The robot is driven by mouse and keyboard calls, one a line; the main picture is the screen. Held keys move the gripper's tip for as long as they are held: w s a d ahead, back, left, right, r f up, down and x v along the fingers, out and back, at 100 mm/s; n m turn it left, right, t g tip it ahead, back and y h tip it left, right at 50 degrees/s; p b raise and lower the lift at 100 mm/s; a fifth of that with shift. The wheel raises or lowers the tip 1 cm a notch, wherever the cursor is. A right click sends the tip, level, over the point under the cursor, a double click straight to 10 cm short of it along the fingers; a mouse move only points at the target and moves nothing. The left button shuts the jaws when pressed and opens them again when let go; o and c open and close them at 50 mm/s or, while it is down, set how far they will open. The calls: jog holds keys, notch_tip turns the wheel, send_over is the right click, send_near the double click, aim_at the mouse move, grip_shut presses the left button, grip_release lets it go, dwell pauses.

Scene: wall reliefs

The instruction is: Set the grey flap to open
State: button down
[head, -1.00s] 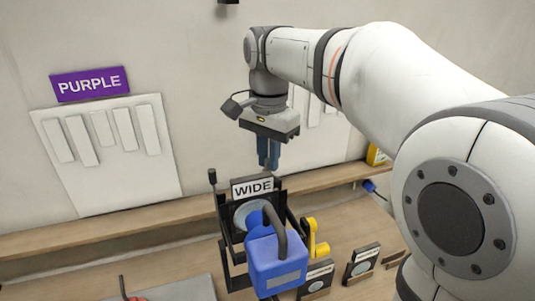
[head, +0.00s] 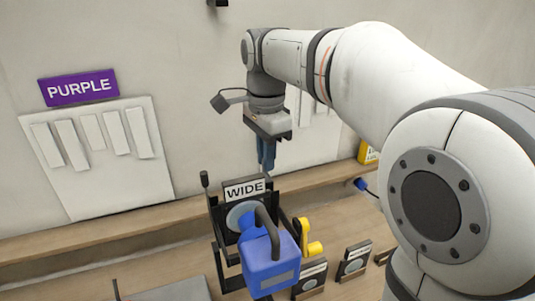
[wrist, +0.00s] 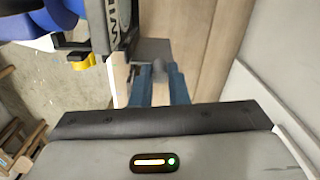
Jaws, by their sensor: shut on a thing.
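My gripper (head: 266,158) points down with its blue fingers just behind and above the right end of the "WIDE" sign (head: 245,189). In the wrist view, the two blue fingers (wrist: 160,80) stand a little apart, with a small dark grey rounded piece (wrist: 160,68) between their tips. The fingers are shut on this piece. A flat grey panel (wrist: 153,49) lies right beside it; it may be the grey flap, but I cannot tell its position. In the head view, the sign and its black stand hide the gripped piece.
A blue jug (head: 270,262) stands in front of the black stand (head: 222,240). A yellow handle (head: 311,247) is to its right, with small dark-framed plates (head: 354,260) beyond. A purple "PURPLE" sign (head: 78,87) hangs above a white slatted panel (head: 150,190). The wooden ledge (head: 110,231) is clear at left.

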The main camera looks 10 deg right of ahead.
jog(key=c, duration=1.4)
grip_release()
jog(key=shift+r, duration=0.1)
notch_tip(320, 180, up, 8)
jog(key=shift+f, duration=0.15)
